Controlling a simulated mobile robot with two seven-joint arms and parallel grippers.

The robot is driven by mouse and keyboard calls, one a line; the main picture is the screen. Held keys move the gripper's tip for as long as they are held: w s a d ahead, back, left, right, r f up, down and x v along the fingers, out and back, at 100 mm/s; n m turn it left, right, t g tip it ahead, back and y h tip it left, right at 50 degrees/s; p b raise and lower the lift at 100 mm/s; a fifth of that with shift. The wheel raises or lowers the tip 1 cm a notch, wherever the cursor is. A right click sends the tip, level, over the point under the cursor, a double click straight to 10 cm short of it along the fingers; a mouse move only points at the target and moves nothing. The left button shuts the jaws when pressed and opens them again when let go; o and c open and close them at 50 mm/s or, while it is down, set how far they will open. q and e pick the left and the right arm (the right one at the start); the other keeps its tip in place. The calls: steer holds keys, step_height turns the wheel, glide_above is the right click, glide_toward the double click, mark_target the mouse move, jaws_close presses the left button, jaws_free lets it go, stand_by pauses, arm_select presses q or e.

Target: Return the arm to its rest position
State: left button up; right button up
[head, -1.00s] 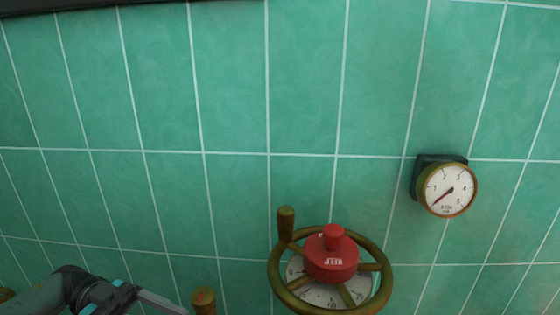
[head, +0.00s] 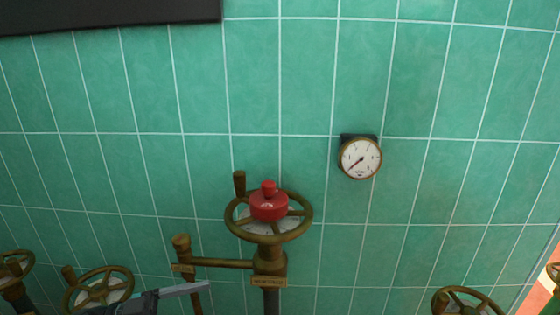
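My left gripper (head: 200,287) and part of its arm show at the bottom left of the head view. It appears edge-on as a narrow grey bar in front of a vertical pipe. I cannot tell whether its fingers are apart, and I see nothing held in it. A brass handwheel (head: 233,228) with a red cap (head: 268,205) stands to the right of the gripper and higher in the picture, apart from it. My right gripper is not in view.
Other brass handwheels are at the lower left (head: 129,280), far left (head: 29,257) and lower right (head: 440,296). A round pressure gauge (head: 361,158) is on the green tiled wall (head: 300,80). Brass pipework (head: 225,263) runs left of the red-capped wheel. A dark panel (head: 110,14) is at the upper left.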

arm_select(q)
steer(key=w+a+f+n+t+y+p, duration=0.1)
steer(key=w+f+n+t+y+p, duration=0.1)
steer(key=w+f+n+t+y, duration=0.4)
steer(key=s+a+f+n+t+y+p, duration=0.1)
steer(key=s+a+f+n+y+p, duration=0.2)
steer(key=f, duration=0.5)
steer(key=s+a+f+n+t+y, duration=0.1)
steer(key=s+a+f+n+y, duration=0.2)
steer(key=s+f+y, duration=0.4)
steer(key=s+f+n+g+y+p, duration=0.1)
steer(key=s+f+g, duration=0.3)
steer(key=s, duration=1)
steer(key=s+f+n+g+y+p, duration=0.1)
steer(key=s+f+g, duration=0.4)
steer(key=s+f, duration=0.6)
steer(key=s+y+p, duration=0.1)
steer(key=s, duration=0.2)
steer(key=shift+s+a+f+g+y, duration=0.2)
steer(key=shift+s+a+g+y, duration=0.05)
steer(key=shift+a+g+y, duration=0.05)
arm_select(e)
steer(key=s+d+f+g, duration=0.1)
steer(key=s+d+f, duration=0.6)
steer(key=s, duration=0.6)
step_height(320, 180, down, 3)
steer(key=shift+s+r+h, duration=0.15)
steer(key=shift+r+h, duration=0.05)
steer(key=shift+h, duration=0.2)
